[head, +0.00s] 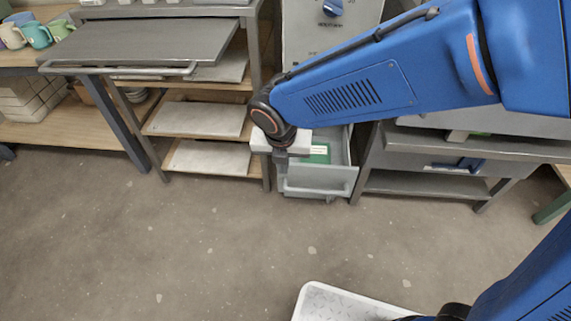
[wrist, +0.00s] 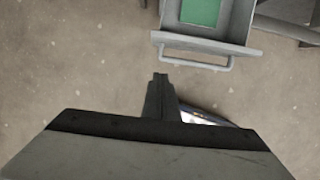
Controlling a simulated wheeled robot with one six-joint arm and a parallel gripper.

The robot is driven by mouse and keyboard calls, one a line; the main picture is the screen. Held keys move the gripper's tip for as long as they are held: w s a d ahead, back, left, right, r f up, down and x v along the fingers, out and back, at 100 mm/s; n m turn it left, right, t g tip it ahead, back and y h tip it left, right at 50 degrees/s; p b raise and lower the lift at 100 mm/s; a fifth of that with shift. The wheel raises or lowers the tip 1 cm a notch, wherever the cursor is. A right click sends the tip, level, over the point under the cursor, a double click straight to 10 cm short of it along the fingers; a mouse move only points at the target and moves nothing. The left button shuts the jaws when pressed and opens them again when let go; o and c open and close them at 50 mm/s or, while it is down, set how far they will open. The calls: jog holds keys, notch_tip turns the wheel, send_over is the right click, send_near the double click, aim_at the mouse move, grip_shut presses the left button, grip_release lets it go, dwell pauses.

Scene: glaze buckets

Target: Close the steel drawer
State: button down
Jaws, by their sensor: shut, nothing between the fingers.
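A pale grey drawer (head: 318,190) stands pulled out low under the cabinet with a blue dial, with a bar handle on its front. The drawer (wrist: 205,42) also shows at the top of the wrist view, and a green item (wrist: 200,12) lies inside it. A second, darker steel drawer-like piece (head: 150,48) with a bar handle (head: 120,70) juts out from the shelf unit at the left. My gripper (wrist: 160,77) is shut and empty, apart from the grey drawer's handle in the wrist view. In the head view my gripper (head: 282,170) hides part of the drawer's left side.
The cabinet (head: 310,40) with the blue dial (head: 332,8) rises behind the drawer. Shelves with pale slabs (head: 200,118) stand at the left, and a steel bench (head: 475,146) at the right. Mugs (head: 35,34) are at the far left.

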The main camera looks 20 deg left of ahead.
jog(key=w+f, duration=0.1)
jog(key=f, duration=0.1)
jog(key=w+f, duration=0.2)
jog(key=f, duration=0.1)
jog(key=w+a+f, duration=0.1)
jog(key=f, duration=0.2)
jog(key=shift+w+f, duration=0.1)
jog(key=shift+w, duration=0.2)
jog(key=shift+w+a, duration=0.2)
jog(key=shift+w, duration=0.5)
jog(key=w+a, duration=0.4)
jog(key=w, duration=1.3)
jog(key=shift+s, duration=0.1)
